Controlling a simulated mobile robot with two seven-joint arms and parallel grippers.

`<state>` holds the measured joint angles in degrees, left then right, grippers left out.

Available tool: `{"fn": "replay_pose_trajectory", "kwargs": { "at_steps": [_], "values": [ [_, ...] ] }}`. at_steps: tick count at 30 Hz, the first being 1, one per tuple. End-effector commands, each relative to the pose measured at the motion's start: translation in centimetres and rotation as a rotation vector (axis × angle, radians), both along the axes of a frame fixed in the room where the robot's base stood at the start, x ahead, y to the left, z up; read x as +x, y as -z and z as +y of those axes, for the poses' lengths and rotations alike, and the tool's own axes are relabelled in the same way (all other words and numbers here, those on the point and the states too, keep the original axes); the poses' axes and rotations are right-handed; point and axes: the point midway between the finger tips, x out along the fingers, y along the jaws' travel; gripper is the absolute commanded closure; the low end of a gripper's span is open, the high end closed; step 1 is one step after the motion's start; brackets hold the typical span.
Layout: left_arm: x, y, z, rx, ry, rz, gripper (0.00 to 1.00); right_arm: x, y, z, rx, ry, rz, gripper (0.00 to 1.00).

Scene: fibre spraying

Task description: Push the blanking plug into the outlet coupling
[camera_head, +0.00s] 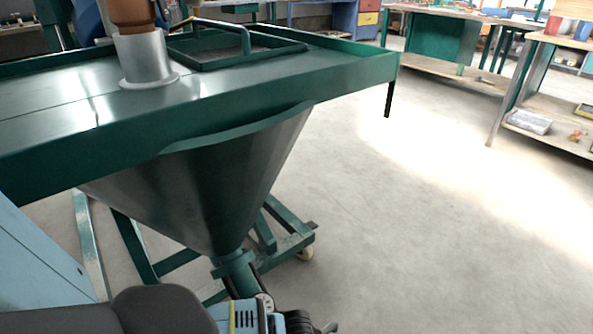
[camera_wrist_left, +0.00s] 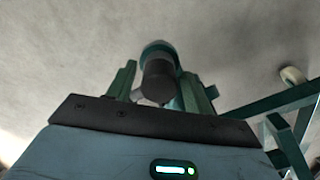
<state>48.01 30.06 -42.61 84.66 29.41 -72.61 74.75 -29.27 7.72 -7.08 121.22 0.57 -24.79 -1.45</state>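The steel hopper (camera_head: 205,185) narrows down to a green outlet pipe (camera_head: 238,272). My right gripper is out of view.
The green machine table (camera_head: 330,72) overhangs the hopper and carries a green-framed tray (camera_head: 235,47). A green wheeled frame (camera_head: 285,240) stands around the outlet. Workbenches (camera_head: 440,45) stand at the back. The floor (camera_head: 430,230) to the right is clear.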

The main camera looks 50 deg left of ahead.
Motion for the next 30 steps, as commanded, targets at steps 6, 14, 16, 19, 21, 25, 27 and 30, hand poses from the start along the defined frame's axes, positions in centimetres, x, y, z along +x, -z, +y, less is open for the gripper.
{"fn": "replay_pose_trajectory", "kwargs": {
  "at_steps": [6, 14, 16, 19, 21, 25, 27, 30],
  "values": [
    [0.0, 0.0, 0.0, 0.0, 0.0, 0.0, 0.38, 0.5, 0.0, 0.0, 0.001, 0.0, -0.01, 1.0],
    [0.1, -1.2, 0.0, 0.0, 0.0, -0.001, 0.38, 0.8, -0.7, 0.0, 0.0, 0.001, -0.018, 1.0],
    [0.1, -2.3, 0.0, -0.001, -0.001, -0.003, 0.38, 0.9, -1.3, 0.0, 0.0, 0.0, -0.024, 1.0],
    [0.1, -4.0, 0.0, 0.0, 0.0, -0.004, 0.38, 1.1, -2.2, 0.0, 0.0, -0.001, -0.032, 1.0],
    [0.1, -5.1, 0.0, 0.0, -0.001, -0.004, 0.38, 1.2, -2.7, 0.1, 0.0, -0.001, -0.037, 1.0],
    [0.1, -6.8, 0.0, 0.0, 0.0, -0.003, 0.38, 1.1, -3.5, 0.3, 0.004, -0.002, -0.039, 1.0],
    [0.0, -7.4, 0.0, 0.0, 0.0, -0.001, 0.38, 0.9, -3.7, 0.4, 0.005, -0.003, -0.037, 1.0],
    [0.0, -7.8, 0.0, 0.0, 0.0, -0.001, 0.38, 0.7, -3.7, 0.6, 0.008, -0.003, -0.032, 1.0]
  ]
}}
